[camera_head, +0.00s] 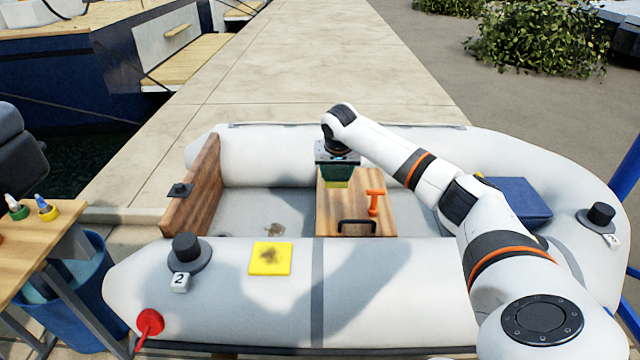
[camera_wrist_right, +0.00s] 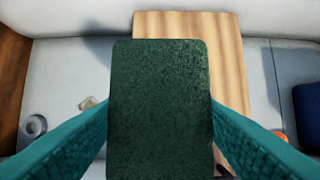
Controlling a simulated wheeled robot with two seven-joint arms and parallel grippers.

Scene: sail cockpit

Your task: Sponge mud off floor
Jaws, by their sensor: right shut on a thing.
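My right gripper (camera_head: 337,172) is shut on a sponge, whose yellow part (camera_head: 337,184) shows below the fingers in the head view. In the right wrist view the sponge's dark green face (camera_wrist_right: 160,110) fills the middle between the two teal fingers. The gripper holds it above the wooden seat board (camera_head: 345,222) of the inflatable boat. A brown mud patch (camera_head: 274,229) lies on the grey boat floor (camera_head: 240,208), left of the board and apart from the sponge. My left gripper is not in view.
A yellow cloth (camera_head: 270,258) with a dark stain lies on the near tube (camera_head: 380,275). An orange tool (camera_head: 375,201) and a black handle (camera_head: 356,226) are on the board. A wooden transom (camera_head: 200,190) bounds the floor at left. A blue box (camera_head: 520,200) sits at right.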

